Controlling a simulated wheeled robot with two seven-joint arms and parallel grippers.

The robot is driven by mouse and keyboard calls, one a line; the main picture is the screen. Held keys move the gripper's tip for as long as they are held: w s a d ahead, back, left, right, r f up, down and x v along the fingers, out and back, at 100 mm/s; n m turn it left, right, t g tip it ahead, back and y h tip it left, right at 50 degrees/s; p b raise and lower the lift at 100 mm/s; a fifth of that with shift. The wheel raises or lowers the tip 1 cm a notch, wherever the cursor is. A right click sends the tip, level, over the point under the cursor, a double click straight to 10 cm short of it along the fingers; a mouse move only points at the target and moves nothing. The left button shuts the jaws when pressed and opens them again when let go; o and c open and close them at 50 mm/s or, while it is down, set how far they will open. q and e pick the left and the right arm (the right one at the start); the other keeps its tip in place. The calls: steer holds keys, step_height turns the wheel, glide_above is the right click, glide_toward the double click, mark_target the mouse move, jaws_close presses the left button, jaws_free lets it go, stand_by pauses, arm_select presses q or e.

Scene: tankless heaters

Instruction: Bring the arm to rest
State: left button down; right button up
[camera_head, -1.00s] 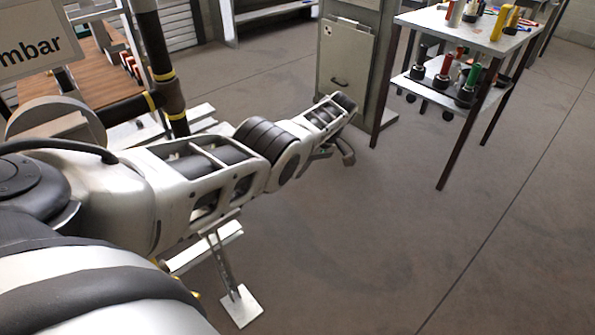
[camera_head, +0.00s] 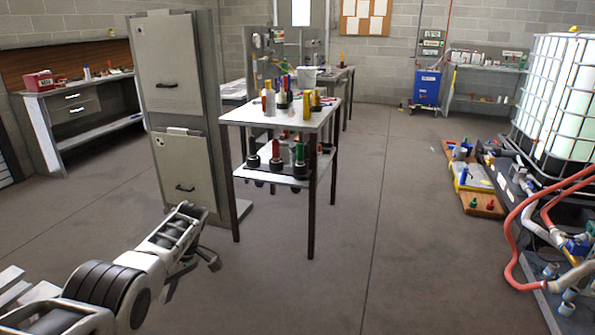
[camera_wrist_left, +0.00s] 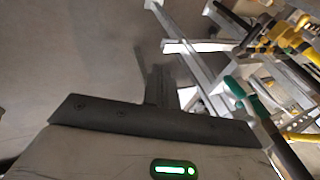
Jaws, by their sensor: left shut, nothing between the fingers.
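My left arm comes in from the bottom left of the head view, stretched out over the floor. My left gripper (camera_head: 212,262) is at its far end, in front of the grey cabinet and left of the tool table. It is shut and empty, apart from any object. In the left wrist view the dark fingers (camera_wrist_left: 158,88) are together above bare floor. My right gripper is in neither view.
A grey cabinet (camera_head: 180,100) and a white-topped table (camera_head: 290,115) with tools stand ahead. A white caged tank (camera_head: 565,95) and red hoses (camera_head: 520,225) are at the right. Metal bars and yellow-handled tools (camera_wrist_left: 285,35) lie near the wrist. The middle floor is clear.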

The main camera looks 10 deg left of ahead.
arm_select(q)
steer(key=s+d+f+m+t+h, duration=0.1)
steer(key=s+d+f+m+t, duration=0.3)
steer(key=f, duration=0.4)
steer(key=s+d+f+m+t, duration=0.2)
steer(key=d+f+m+t, duration=0.2)
steer(key=d+f+m, duration=0.3)
steer(key=s+d+r+m+t+h, duration=0.5)
steer(key=s+d+r, duration=0.7)
steer(key=s, duration=0.3)
steer(key=shift+s+d+m+t+h, duration=0.4)
steer(key=shift+d+m+t, duration=0.35)
steer(key=shift+m+t, duration=0.15)
